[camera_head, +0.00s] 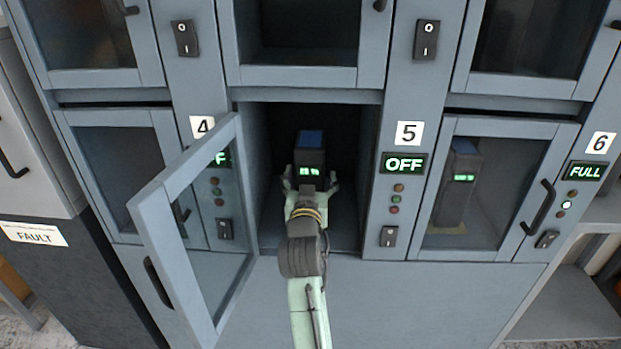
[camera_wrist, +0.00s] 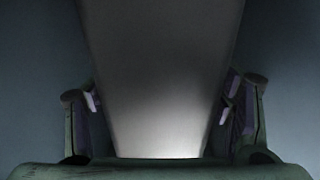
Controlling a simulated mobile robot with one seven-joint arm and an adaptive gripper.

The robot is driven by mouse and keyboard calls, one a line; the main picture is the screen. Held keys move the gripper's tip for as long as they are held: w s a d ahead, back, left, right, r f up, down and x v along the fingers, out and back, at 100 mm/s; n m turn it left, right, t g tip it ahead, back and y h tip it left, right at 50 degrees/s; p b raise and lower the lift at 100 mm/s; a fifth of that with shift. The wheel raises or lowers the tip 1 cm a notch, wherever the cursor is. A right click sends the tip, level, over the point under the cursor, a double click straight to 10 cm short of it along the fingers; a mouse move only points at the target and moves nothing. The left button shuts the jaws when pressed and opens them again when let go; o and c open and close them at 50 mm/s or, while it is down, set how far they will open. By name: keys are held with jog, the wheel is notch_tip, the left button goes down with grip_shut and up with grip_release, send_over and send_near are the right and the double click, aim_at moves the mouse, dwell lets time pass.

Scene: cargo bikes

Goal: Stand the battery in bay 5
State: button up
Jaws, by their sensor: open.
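The battery (camera_head: 310,160) is a dark upright block with a blue top and a lit green display. It stands inside the middle bay (camera_head: 345,222), whose number 5 label (camera_head: 409,134) and OFF display (camera_head: 404,164) are on the post to its right. My gripper (camera_head: 310,183) reaches into this bay at the battery's front. In the wrist view the battery (camera_wrist: 162,75) is a grey block between the two fingers of my gripper (camera_wrist: 162,108). The fingers are open, one on each side. The battery's base is hidden behind my gripper and wrist in the head view.
The bay's glass door (camera_head: 158,225) is swung open to the left. A closed door (camera_head: 492,190) on the right covers another battery (camera_head: 460,185), beside the 6 label and FULL display. A switch (camera_head: 388,236) is on the post right of the open bay.

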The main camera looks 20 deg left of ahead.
jog(key=shift+r, duration=0.1)
jog(key=p+v, duration=0.3)
jog(key=v, duration=0.9)
jog(key=shift+r, duration=0.15)
